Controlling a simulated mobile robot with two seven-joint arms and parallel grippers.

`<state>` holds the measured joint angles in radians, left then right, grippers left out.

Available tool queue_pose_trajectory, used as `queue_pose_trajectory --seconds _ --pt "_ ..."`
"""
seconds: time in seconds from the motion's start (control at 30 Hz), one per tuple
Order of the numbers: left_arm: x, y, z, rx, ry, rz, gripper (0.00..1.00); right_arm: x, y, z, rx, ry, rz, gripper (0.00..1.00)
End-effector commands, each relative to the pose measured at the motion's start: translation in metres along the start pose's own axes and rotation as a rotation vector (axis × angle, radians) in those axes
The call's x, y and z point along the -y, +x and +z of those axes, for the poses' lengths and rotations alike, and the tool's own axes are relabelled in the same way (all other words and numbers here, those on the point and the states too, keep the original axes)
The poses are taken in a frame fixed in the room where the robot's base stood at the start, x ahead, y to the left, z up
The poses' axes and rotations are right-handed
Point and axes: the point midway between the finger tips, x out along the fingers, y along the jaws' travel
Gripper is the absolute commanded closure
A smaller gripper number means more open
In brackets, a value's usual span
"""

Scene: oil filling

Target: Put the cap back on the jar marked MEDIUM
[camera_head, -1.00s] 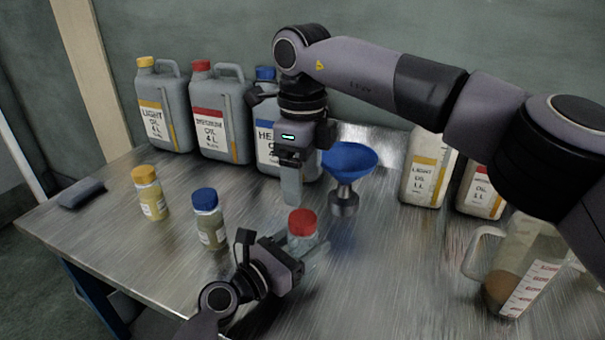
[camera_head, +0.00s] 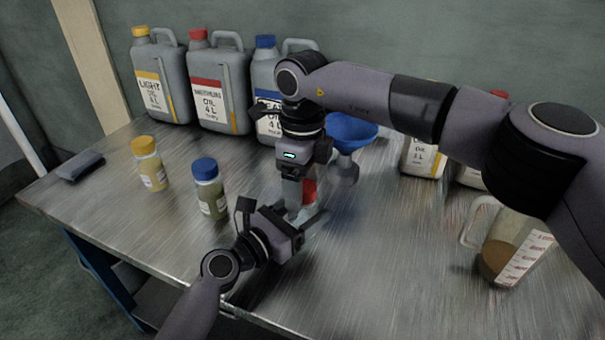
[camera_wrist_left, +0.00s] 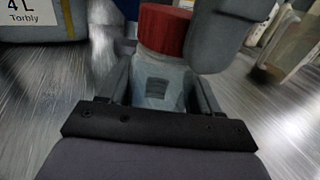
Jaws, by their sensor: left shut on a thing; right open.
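A small clear jar (camera_wrist_left: 160,85) with a red cap (camera_head: 309,190) stands near the middle of the table. Its label cannot be read here. The red cap also shows in the left wrist view (camera_wrist_left: 164,30), sitting on top of the jar. My left gripper (camera_head: 304,216) is shut on the jar body from the near side. My right gripper (camera_head: 298,196) points down from above and is open, with a grey finger beside the cap. It partly hides the cap in the head view.
A yellow-capped jar (camera_head: 150,165) and a blue-capped jar (camera_head: 209,188) stand to the left. Large oil cans (camera_head: 218,90) line the back. A blue funnel (camera_head: 350,130) stands close behind my right gripper. A measuring jug (camera_head: 505,250) stands at right.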

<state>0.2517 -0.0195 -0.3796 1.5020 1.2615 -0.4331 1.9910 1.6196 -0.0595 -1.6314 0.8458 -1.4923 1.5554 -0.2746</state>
Motion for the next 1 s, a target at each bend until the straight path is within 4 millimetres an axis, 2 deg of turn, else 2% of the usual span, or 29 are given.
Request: queue_pose_trajectory --seconds 0.13,0.17,0.3,0.33,0.67,0.7,0.77,1.0 --pt "0.0000 -0.0001 -0.0006 -0.001 0.000 0.000 1.00 0.0001 0.0000 -0.0001 0.000 0.000 0.000 0.27" --pt "0.0000 -0.0001 -0.0006 -0.001 0.000 0.000 1.00 0.0001 0.0000 -0.0001 0.000 0.000 0.000 0.33" --pt "0.0000 -0.0001 -0.0006 -0.001 0.000 0.000 1.00 0.0001 -0.0002 -0.0001 0.000 0.000 0.000 0.79" --pt "0.0000 -0.0001 -0.0006 -0.001 0.000 0.000 1.00 0.0001 -0.0003 -0.0001 0.000 0.000 0.000 0.86" --pt "-0.0001 -0.0001 -0.0006 -0.001 0.000 0.000 1.00 0.0000 -0.0005 0.0001 0.000 0.004 0.000 0.87" --pt "-0.0001 -0.0001 -0.0006 -0.001 0.000 0.000 1.00 0.0000 -0.0005 0.0001 0.000 0.004 0.000 0.41" --pt "-0.0001 -0.0001 -0.0006 -0.001 0.000 0.000 1.00 0.0000 -0.0005 0.0001 0.000 0.004 0.000 0.21" --pt "-0.0001 -0.0001 -0.0006 -0.001 0.000 0.000 1.00 0.0000 -0.0005 0.0001 0.000 0.004 0.000 0.21"
